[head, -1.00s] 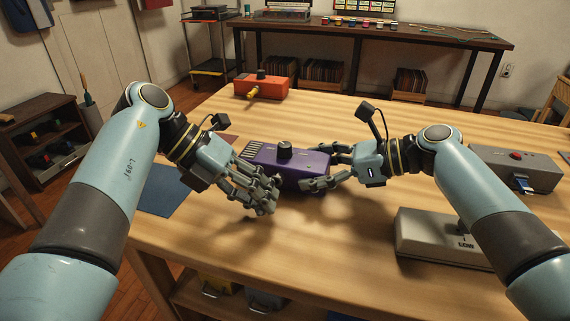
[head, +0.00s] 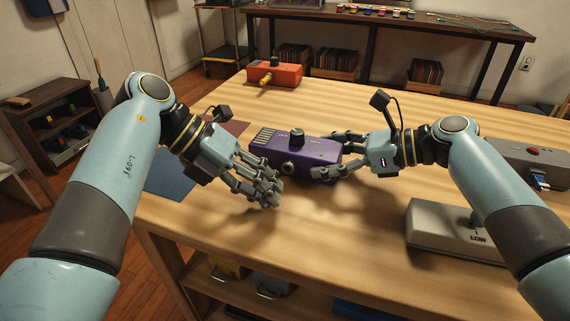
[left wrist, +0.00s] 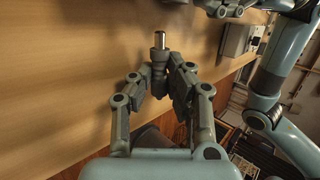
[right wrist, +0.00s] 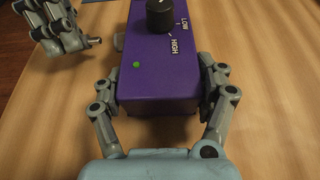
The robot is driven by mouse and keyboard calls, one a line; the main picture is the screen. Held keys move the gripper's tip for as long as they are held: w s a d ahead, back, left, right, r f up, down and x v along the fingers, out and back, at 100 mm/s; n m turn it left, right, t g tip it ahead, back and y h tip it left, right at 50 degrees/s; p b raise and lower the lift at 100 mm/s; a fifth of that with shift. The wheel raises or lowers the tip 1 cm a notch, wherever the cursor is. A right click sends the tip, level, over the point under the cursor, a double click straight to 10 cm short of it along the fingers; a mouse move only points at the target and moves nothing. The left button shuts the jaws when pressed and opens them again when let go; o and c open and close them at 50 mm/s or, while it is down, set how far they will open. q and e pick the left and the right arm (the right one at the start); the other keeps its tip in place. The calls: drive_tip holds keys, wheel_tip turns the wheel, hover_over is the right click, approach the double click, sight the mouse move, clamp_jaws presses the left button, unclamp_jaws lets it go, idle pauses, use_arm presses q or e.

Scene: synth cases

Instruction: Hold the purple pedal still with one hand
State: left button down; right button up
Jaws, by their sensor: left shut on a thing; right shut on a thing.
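The purple pedal (head: 270,146) lies on the wooden table, with a black knob on top and a round socket in its near side. My right gripper (head: 335,156) is shut on its right end; the right wrist view shows a finger on each side of the pedal (right wrist: 150,88). My left gripper (head: 266,191) is just left of and nearer than the pedal, apart from it. It is shut on a small plug with a metal tip (left wrist: 160,40), pointing away from the palm. The plug's tip also shows in the right wrist view (right wrist: 95,41).
A grey pedal (head: 432,236) marked LOW sits at the near right, and a grey box (head: 520,158) with a red button is behind it. An orange pedal (head: 285,75) is at the far edge. A blue mat (head: 168,178) lies left. The middle table front is bare.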

use_arm(q)
drive_tip(key=w+a+n+t, duration=0.1)
drive_tip(key=w+a+n, duration=0.1)
drive_tip(key=a+n, duration=0.1)
drive_tip(key=w+a+r+n+t, duration=0.1)
drive_tip(key=w+a+n+t, duration=0.1)
drive_tip(key=a+n, duration=0.1)
drive_tip(key=w+a+n+t+y, duration=0.1)
drive_tip(key=a+n, duration=0.2)
drive_tip(key=a, duration=0.1)
drive_tip(key=shift+w+a+r+n+t, duration=0.15)
drive_tip(key=shift+w+a+n+t, duration=0.15)
drive_tip(key=shift+w+n, duration=0.1)
drive_tip(key=w+a+r+n+t+y, duration=0.3)
drive_tip(key=w+a+r+n, duration=0.15)
drive_tip(key=a+n, duration=0.45)
drive_tip(key=shift+t, duration=0.3)
drive_tip(key=shift+s+d+f, duration=0.1)
drive_tip(key=shift+s+f, duration=0.05)
drive_tip(key=shift+f, duration=1.25)
drive_tip(key=shift+s+d+f, duration=0.1)
drive_tip(key=shift+s+f, duration=0.05)
drive_tip(key=shift+f, duration=1.2)
drive_tip(key=c, duration=1.2)
unclamp_jaws()
drive_tip(key=shift+c, duration=0.2)
drive_tip(key=v, duration=1.2)
drive_tip(key=shift+a, duration=0.2)
